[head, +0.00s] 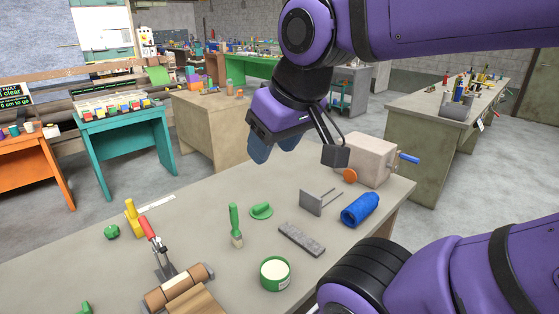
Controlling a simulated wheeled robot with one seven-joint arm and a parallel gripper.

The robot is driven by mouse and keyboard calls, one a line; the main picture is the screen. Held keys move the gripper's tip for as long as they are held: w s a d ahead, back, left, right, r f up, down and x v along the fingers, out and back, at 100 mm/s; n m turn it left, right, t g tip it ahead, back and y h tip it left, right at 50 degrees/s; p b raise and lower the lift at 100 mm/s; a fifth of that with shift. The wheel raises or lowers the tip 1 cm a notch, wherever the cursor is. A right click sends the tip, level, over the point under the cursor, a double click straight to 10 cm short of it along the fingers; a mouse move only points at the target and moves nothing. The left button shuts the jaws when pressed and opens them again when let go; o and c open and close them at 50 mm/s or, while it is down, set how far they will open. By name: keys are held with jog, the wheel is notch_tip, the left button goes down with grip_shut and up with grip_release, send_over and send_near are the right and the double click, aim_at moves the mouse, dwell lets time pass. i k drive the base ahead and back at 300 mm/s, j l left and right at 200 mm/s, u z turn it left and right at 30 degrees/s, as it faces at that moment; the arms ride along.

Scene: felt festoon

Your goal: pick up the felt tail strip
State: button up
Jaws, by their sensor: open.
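A flat, speckled grey strip (301,238), which looks like the felt tail strip, lies slantwise on the near grey table (205,220). It lies apart from its neighbours and nothing covers it. My gripper (300,153) is open above the table's back part, well above and behind the strip. Nothing shows between its fingers.
Around the strip are a grey metal bracket (312,203), a blue roll (360,209), a green-rimmed tub (275,273), a green-handled brush (236,226) and a green lidlike piece (261,211). A beige box with a blue handle (370,160) stands at the back right. A red-handled tool (152,240) and brown rolls (180,290) lie front left.

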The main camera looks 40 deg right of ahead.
aim_at(313, 248)
jog(key=l+z, duration=0.15)
jog(key=z, duration=0.25)
jog(key=l+z, duration=0.2)
jog(key=z, duration=0.15)
jog(key=l+z, duration=0.2)
jog(key=z, duration=0.2)
jog(key=k+l, duration=0.05)
